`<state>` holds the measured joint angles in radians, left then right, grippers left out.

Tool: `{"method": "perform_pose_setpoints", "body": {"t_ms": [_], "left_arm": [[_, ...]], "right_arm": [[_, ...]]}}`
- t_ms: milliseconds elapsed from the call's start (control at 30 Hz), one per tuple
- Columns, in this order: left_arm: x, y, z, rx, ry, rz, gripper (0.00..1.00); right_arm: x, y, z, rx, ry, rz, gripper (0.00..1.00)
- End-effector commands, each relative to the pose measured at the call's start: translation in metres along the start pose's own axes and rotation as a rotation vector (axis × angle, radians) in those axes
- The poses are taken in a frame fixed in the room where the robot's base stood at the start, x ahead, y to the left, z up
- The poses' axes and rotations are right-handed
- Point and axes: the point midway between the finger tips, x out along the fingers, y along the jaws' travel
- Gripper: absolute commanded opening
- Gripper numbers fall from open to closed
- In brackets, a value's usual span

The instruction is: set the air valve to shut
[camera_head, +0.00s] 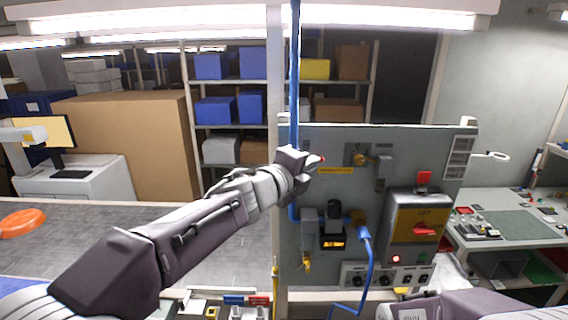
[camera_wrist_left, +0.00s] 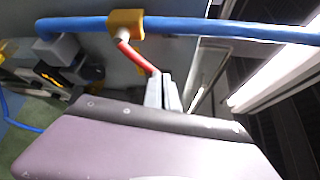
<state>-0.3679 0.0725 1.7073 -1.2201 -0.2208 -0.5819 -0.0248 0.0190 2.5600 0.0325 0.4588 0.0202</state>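The air valve has a yellow body (camera_wrist_left: 127,24) on a blue pipe (camera_wrist_left: 220,27) in the left wrist view. Its red lever (camera_wrist_left: 136,57) slants away from the pipe, at an angle to it. My left gripper (camera_wrist_left: 161,80) has its two grey fingers close together at the lever's far end, and they look shut on it. In the head view my left gripper (camera_head: 300,162) is in front of the vertical blue pipe (camera_head: 294,80) and hides the valve body. A bit of red lever (camera_head: 322,158) shows just right of it. My right gripper is out of view.
The grey panel (camera_head: 340,140) behind carries a lit display unit (camera_head: 333,240), a blue hose (camera_head: 368,262) and a switch box (camera_head: 420,215) with a red knob. A workbench (camera_head: 510,225) stands at the right. Shelves and a large brown box (camera_head: 135,130) are behind.

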Motion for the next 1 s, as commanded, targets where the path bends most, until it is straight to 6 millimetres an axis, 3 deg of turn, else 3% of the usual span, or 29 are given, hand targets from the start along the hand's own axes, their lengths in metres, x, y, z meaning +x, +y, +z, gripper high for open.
{"method": "perform_pose_setpoints", "body": {"t_ms": [233,1000], "left_arm": [[0.007,0.009,-0.01,-0.002,0.001,0.0,0.0],[0.014,0.027,-0.021,0.109,0.0,0.076,0.0]], "right_arm": [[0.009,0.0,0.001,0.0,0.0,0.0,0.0],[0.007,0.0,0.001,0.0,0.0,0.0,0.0]]}}
